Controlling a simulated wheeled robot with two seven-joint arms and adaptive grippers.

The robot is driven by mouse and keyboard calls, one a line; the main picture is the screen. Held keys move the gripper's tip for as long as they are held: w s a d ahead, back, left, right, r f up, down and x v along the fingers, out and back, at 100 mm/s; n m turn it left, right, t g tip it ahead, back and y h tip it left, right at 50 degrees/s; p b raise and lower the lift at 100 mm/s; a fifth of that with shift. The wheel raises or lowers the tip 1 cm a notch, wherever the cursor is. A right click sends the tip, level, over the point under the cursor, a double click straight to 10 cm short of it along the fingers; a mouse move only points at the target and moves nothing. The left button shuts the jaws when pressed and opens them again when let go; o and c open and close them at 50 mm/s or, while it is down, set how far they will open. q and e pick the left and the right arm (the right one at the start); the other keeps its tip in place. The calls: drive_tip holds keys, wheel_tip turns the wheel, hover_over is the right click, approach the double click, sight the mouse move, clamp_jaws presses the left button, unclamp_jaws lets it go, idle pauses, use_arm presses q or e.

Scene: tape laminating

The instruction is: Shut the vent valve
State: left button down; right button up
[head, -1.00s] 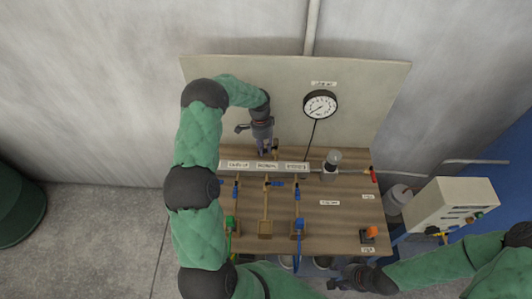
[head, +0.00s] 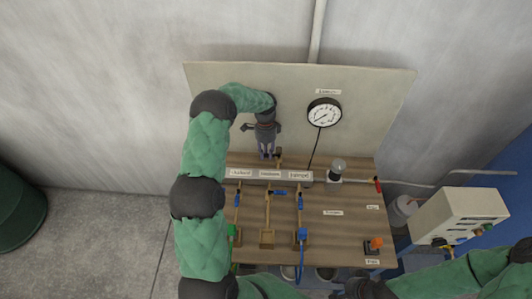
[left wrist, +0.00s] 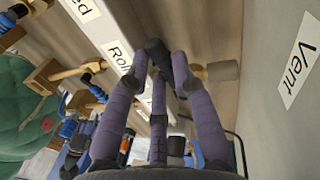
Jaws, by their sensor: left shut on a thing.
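My left gripper (head: 267,154) points down at the back of the board, in front of the upright panel. In the left wrist view its purple fingers (left wrist: 162,60) close around a dark handle-like piece, mostly hidden between them.
A pressure gauge (head: 324,112) hangs on the panel right of my left gripper. A labelled manifold bar (head: 268,174) with several blue-handled valves lies in front of it. A red-handled valve (head: 378,185) and a control box (head: 458,220) are at the right.

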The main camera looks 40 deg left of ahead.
sight(266, 155)
use_arm(q)
drive_tip(key=c, duration=1)
unclamp_jaws()
wheel_tip(266, 155, up, 10)
